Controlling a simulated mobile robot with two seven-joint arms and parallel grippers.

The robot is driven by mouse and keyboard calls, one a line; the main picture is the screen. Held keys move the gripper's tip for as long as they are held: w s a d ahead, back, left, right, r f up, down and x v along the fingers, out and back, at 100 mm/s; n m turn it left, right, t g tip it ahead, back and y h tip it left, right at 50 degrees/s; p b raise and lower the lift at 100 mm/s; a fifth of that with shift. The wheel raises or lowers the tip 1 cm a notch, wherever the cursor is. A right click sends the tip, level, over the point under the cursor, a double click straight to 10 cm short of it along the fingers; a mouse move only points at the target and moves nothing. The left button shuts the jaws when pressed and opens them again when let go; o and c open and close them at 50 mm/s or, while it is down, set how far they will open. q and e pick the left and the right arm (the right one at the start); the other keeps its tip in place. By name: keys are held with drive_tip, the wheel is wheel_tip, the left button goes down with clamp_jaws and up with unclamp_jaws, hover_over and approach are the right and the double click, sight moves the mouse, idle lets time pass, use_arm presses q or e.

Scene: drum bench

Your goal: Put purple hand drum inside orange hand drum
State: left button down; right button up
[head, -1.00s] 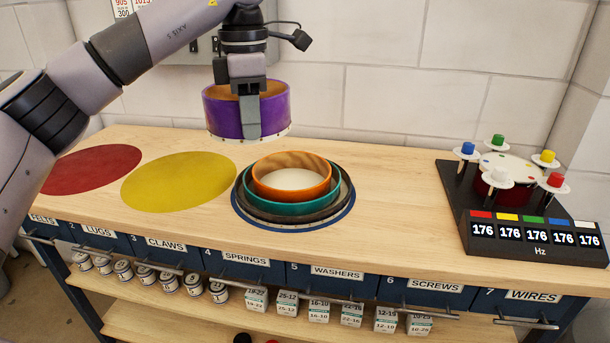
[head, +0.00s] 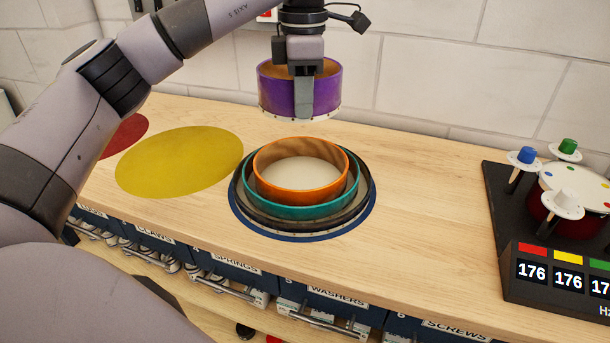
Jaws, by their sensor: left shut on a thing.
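The purple hand drum (head: 275,90) is a short round shell with a wooden inside and a pale lower rim. My left gripper (head: 304,100) is shut on its near wall and holds it in the air. The orange hand drum (head: 290,190) sits open side up on the bench, with a pale skin showing inside it. It stands inside a teal drum (head: 300,211), which stands inside a dark ring-like drum (head: 246,208). The purple drum hangs above and just behind the orange drum, apart from it. My right gripper is not in view.
The nest stands on a blue disc (head: 300,238) on the wooden bench (head: 430,200). A yellow disc (head: 180,160) and a red disc (head: 124,136) lie bare to the left. A black tuner stand (head: 510,255) with coloured knobs is at the right. A wall is behind.

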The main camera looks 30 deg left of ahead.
use_arm(q)
wheel_tip(320, 180, down, 15)
drive_tip(key=shift+r, duration=0.2)
idle(0.3)
drive_tip(key=shift+f, duration=0.65)
drive_tip(key=c, duration=1.6)
unclamp_jaws()
drive_tip(key=shift+o, duration=0.7)
drive_tip(key=shift+r, duration=0.1)
drive_tip(key=shift+r, duration=0.3)
wheel_tip(320, 180, up, 12)
drive_tip(key=shift+r, duration=0.25)
